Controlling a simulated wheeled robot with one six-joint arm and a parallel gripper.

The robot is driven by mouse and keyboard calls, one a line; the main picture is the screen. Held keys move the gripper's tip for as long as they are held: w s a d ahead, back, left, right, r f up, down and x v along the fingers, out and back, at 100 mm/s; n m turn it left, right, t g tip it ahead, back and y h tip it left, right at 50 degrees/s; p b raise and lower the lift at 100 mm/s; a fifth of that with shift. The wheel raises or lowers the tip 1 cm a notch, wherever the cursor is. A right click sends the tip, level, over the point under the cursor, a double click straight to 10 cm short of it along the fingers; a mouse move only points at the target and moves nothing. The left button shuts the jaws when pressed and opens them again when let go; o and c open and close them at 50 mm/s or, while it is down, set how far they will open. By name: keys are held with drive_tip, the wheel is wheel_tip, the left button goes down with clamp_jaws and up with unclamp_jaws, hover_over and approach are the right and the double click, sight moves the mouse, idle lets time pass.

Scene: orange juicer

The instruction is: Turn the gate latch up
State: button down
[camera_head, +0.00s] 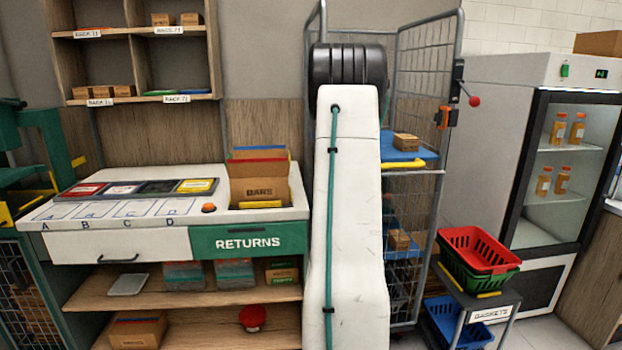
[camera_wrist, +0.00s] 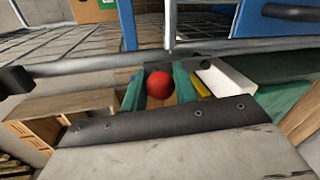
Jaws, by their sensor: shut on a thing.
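In the head view, a latch (camera_head: 457,80) with a black body sits on the roll cage's right post. Its lever slants down to the right and ends in a red ball. An orange bracket (camera_head: 441,117) is just below on the post. I cannot tell whether this is the latch's ball, since no fingers show around that ball in the head view.
The cage (camera_head: 425,55) holds blue shelves with boxes. A metal tube (camera_wrist: 90,66) crosses the wrist view close beyond the fingers. To the right are a basket stand (camera_head: 490,318) and a glass-door fridge (camera_head: 567,160). The returns counter (camera_head: 120,245) stands on the left.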

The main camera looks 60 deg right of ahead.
idle(0.4)
drive_tip(key=c, duration=1.1)
unclamp_jaws()
drive_tip(key=v, duration=0.7)
drive_tip(key=shift+s+a, duration=0.2)
drive_tip(key=shift+a, duration=0.1)
drive_tip(key=shift+r, duration=0.1)
